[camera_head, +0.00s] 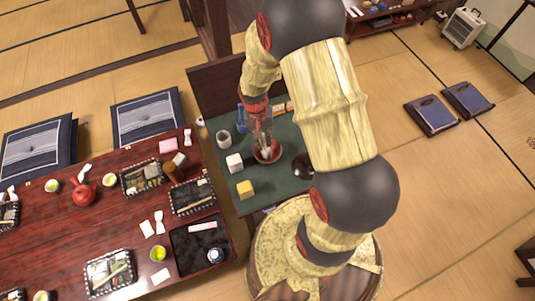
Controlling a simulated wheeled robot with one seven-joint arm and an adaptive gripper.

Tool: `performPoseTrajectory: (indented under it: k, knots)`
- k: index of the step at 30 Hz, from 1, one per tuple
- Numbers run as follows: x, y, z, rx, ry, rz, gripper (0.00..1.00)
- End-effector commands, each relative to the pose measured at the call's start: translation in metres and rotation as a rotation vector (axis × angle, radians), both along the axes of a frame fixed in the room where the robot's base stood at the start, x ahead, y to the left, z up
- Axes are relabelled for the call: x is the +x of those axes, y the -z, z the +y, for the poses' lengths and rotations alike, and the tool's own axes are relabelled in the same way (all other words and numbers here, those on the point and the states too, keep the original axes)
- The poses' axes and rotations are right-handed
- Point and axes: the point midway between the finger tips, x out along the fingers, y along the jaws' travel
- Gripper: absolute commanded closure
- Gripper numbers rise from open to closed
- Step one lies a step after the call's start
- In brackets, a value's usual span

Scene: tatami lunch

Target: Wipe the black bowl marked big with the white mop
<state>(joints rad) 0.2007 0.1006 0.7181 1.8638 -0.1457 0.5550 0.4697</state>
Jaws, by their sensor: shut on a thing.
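My gripper (263,130) points down over the green mat. It is shut on a small thin pale thing, which looks like the white mop (265,152); its lower end is at or inside a reddish-brown bowl (268,158). I cannot tell whether it touches the bowl. A dark, nearly black round bowl (303,167) stands just to the right, partly hidden by my arm. No marking can be read on either bowl, so I cannot tell which is marked big.
A red lacquer table (130,215) with trays and a red teapot (84,198) lies left. Tatami at right is mostly clear.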

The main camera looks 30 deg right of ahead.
Motion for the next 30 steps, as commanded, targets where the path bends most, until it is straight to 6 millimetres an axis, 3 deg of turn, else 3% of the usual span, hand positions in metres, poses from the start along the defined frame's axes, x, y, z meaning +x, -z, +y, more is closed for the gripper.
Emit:
performPoseTrajectory:
  k: [16, 20, 30]
  knots:
    - [-0.0028, -0.002, -0.0017, 0.001, -0.868, 0.002, 1.0]
    - [-0.0021, -0.0004, -0.0022, 0.001, -0.947, 0.001, 1.0]
    - [-0.0017, 0.001, -0.0024, 0.0, -0.943, 0.0, 1.0]
